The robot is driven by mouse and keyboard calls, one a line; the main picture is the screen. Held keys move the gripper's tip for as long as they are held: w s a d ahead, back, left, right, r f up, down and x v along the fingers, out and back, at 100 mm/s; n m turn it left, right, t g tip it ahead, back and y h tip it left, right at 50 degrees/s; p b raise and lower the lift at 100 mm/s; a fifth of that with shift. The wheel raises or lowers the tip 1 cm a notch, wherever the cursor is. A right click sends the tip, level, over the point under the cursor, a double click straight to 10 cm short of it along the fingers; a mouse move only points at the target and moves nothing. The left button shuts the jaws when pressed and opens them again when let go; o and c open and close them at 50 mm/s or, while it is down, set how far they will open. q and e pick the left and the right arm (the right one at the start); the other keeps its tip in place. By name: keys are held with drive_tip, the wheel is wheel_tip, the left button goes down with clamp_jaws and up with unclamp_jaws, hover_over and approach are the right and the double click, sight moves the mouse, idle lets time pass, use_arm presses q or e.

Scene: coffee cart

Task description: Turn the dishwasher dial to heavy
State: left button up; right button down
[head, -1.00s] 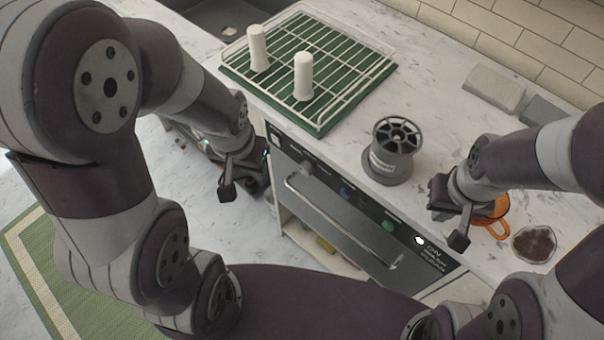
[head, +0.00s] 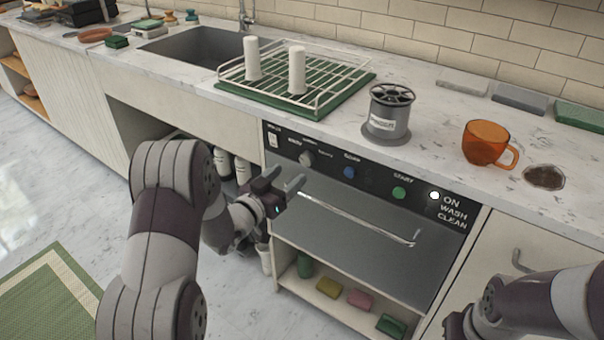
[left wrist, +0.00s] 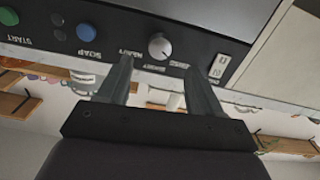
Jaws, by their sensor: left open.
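The dishwasher (head: 360,225) is built in under the counter, with a dark control panel along its top. Its dial (head: 305,158) is a small light-grey knob on the left part of the panel. In the left wrist view the dial (left wrist: 160,46) shows upside down beyond the fingertips, with small labels around it. I cannot read its setting surely. My left gripper (head: 283,182) is open and empty, in front of the panel and a little below and left of the dial, apart from it. In the left wrist view its fingers (left wrist: 160,75) are spread. My right gripper's fingers are out of view; only its arm shows at lower right.
A blue button (head: 348,173), a green start button (head: 399,193) and a lit white light (head: 434,195) lie right of the dial. The door handle (head: 360,217) juts out below. A grinder-like grey canister (head: 388,112) and orange mug (head: 484,143) stand on the counter.

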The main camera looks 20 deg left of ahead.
sight(305, 161)
use_arm(q)
drive_tip(key=x, duration=0.6)
drive_tip(key=shift+w+d, duration=0.1)
drive_tip(key=shift+w, duration=0.2)
drive_tip(key=c, duration=1.1)
drive_tip(key=shift+o, duration=0.2)
drive_tip(key=shift+b, duration=0.3)
